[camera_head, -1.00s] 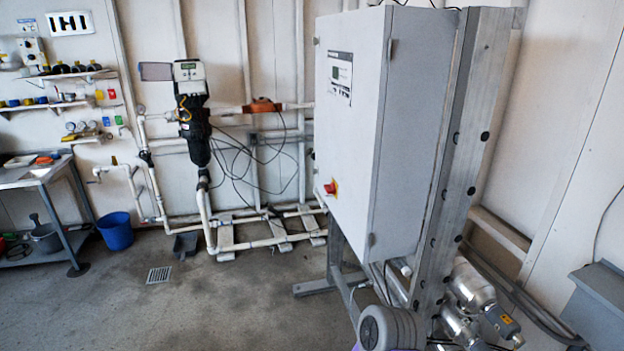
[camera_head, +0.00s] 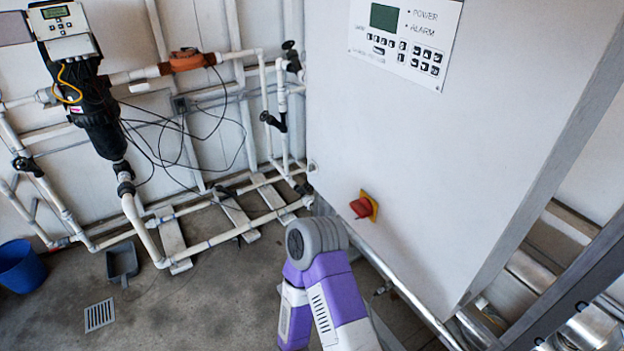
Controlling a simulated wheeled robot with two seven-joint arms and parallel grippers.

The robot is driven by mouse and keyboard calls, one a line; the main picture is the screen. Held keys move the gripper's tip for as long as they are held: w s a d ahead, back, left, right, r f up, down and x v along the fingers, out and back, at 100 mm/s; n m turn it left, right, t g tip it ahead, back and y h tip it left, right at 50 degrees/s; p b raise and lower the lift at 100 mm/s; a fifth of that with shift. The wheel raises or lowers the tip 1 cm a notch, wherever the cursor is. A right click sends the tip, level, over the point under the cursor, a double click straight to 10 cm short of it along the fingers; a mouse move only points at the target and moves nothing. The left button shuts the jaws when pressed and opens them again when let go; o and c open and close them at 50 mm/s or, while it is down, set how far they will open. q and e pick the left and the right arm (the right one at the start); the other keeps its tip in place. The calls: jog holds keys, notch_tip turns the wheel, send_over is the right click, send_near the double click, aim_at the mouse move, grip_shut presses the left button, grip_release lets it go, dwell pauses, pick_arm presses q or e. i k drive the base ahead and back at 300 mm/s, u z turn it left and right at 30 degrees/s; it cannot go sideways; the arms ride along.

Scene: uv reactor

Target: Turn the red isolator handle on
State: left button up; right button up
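The red isolator handle (camera_head: 361,207) sits on a yellow plate (camera_head: 371,206) low on the front left part of the white cabinet (camera_head: 450,150). The cabinet door appears closed. A purple and grey link of my own arm rises at the bottom middle, just below and left of the handle. No gripper fingers show in the view, so neither gripper can be seen. Nothing is seen touching the handle.
A control panel (camera_head: 404,40) with a screen and buttons is high on the cabinet. White pipes (camera_head: 215,240) run along the left wall and near the floor. A blue bucket (camera_head: 20,266), dark dustpan (camera_head: 122,262) and floor drain (camera_head: 99,315) are at left.

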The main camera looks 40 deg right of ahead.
aim_at(363, 208)
jog(key=i, duration=2.85)
jog(key=z, duration=4.45)
